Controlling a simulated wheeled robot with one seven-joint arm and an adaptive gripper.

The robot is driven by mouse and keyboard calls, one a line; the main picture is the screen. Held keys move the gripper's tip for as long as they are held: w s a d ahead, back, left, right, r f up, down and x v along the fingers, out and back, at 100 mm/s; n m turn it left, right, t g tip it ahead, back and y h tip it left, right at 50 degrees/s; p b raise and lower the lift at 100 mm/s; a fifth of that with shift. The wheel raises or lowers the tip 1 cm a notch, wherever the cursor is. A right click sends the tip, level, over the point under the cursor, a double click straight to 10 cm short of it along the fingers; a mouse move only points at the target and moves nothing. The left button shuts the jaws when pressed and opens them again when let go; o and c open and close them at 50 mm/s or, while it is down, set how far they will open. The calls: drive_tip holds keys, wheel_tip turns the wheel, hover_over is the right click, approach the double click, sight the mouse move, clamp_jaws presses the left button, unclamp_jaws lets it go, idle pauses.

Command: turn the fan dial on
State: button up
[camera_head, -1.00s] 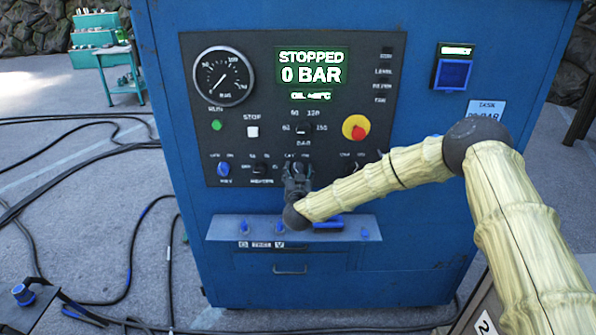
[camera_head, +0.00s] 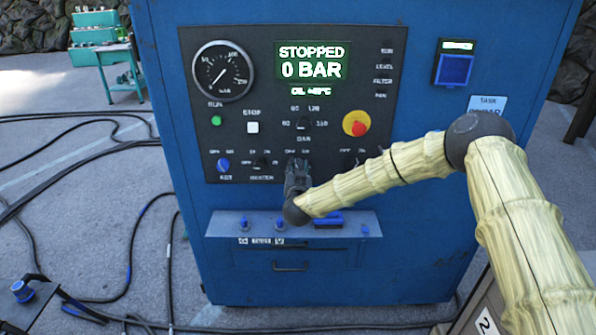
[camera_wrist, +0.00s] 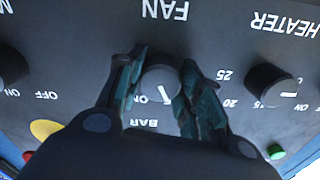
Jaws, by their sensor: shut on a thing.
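The fan dial (camera_wrist: 160,82) is a round dark knob on the machine's panel, under the upside-down word FAN in the wrist view. A white line on its face slants to the lower right there, beside a partly visible ON label. My gripper (camera_wrist: 160,90) is shut on the dial, one finger on each side. The OFF label for this dial is not visible, probably behind a finger. In the head view my gripper (camera_head: 298,168) covers the dial at the panel's lower middle.
The heater knob (camera_wrist: 273,84) is close beside my gripper, with another knob (camera_wrist: 8,66) on the other side. The panel display (camera_head: 311,63) reads STOPPED, 0 BAR. A red and yellow stop button (camera_head: 356,124) is above right. A small shelf (camera_head: 355,219) juts out below.

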drive_tip(key=m+b, duration=0.2)
drive_tip(key=b, duration=0.1)
drive_tip(key=shift+f, duration=0.3)
drive_tip(key=m+b, duration=0.3)
drive_tip(key=b, duration=0.1)
drive_tip(key=shift+m, duration=0.4)
drive_tip(key=m+b, duration=0.4)
drive_tip(key=b, duration=0.1)
drive_tip(key=shift+d+r, duration=0.1)
drive_tip(key=shift+r+m+b, duration=0.1)
drive_tip(key=shift+m+b, duration=0.35)
drive_tip(key=shift+m, duration=0.15)
drive_tip(key=o, duration=1)
drive_tip(key=shift+o, duration=0.2)
drive_tip(key=shift+r, duration=0.1)
drive_tip(key=s, duration=1.2)
